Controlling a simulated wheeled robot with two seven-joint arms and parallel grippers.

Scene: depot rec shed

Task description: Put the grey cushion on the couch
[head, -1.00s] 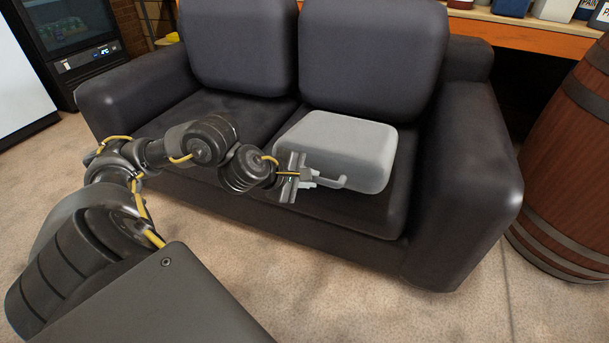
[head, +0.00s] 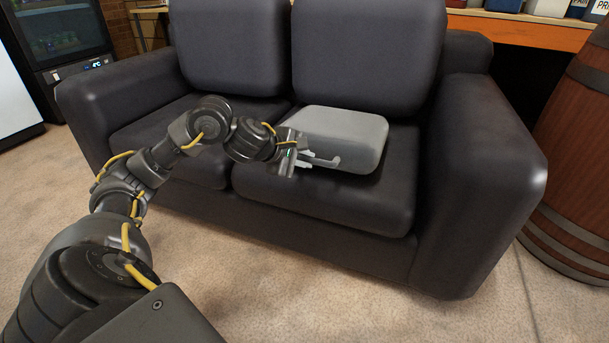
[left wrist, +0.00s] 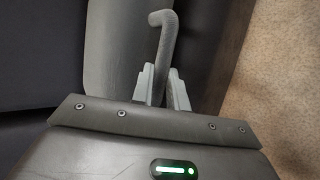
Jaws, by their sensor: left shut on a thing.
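The grey cushion (head: 345,132) is a pale, rounded block with a curved handle on its near side. It is over the right seat of the dark couch (head: 490,150), in front of the right back cushion. I cannot tell whether its underside fully rests on the seat. My left gripper (head: 316,160) is at the cushion's near left side, shut on the handle. In the left wrist view the fingers (left wrist: 160,85) close around the handle, and the cushion (left wrist: 112,60) fills the area to the left. My right gripper is not in view.
A wooden barrel (head: 575,150) stands right of the couch. A glass-door fridge (head: 65,45) is at the back left. An orange-edged shelf (head: 520,30) with containers is behind the couch. The left seat (head: 150,130) is clear, as is the carpet in front.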

